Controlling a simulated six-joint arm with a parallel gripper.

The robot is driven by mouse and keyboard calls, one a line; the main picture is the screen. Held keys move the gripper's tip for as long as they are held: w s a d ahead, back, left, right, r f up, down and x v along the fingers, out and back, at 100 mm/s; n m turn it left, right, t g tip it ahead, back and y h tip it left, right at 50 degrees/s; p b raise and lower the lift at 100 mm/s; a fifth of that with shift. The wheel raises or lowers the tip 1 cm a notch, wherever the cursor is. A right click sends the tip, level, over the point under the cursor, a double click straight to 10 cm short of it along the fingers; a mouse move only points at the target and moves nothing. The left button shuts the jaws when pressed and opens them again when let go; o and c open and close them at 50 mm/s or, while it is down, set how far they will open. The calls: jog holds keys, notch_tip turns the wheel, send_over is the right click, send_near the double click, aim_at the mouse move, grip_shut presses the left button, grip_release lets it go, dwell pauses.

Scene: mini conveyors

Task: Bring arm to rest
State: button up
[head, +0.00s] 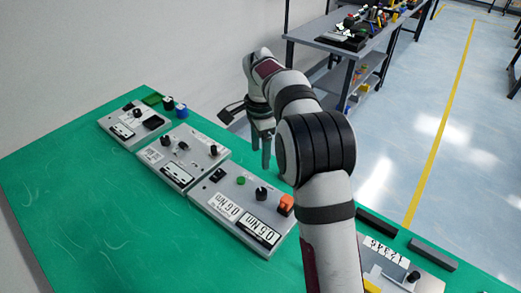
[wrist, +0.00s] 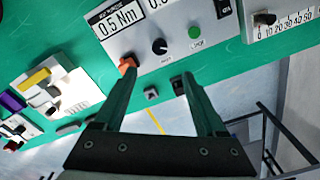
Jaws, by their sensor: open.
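My gripper (head: 266,152) hangs in the air at the far edge of the green table (head: 75,215), fingers pointing down. In the wrist view my gripper (wrist: 158,78) shows two dark green fingers spread apart with nothing between them. The nearest panel is a grey control box (head: 243,212) with a black knob, a green button, an orange part and "0.5 Nm" and "0.6 Nm" labels. It also shows in the wrist view (wrist: 178,30) ahead of the fingertips. The left finger overlaps the orange part (wrist: 127,64) in that picture; I cannot tell whether they touch.
Two more control boxes (head: 181,157) (head: 134,123) stand to the left. Another panel (head: 402,272) and dark bars (head: 433,254) lie at the lower right, partly behind my arm. A shelf bench (head: 345,55) stands behind. The table's left part is clear.

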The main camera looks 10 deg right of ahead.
jog(key=shift+r, duration=0.1)
dwell(0.3)
jog(key=s+r+n, duration=0.3)
jog(key=s+r, duration=0.3)
jog(key=s, duration=0.4)
jog(key=s+f+n+y, duration=0.1)
jog(key=s+f+n, duration=0.1)
jog(key=s, duration=1.1)
jog(key=s+f+n, duration=0.2)
jog(key=s+n, duration=0.2)
jog(key=s, duration=0.9)
jog(key=shift+s+d+y, duration=0.2)
jog(key=shift+s+y, duration=0.1)
jog(key=shift+y, duration=0.1)
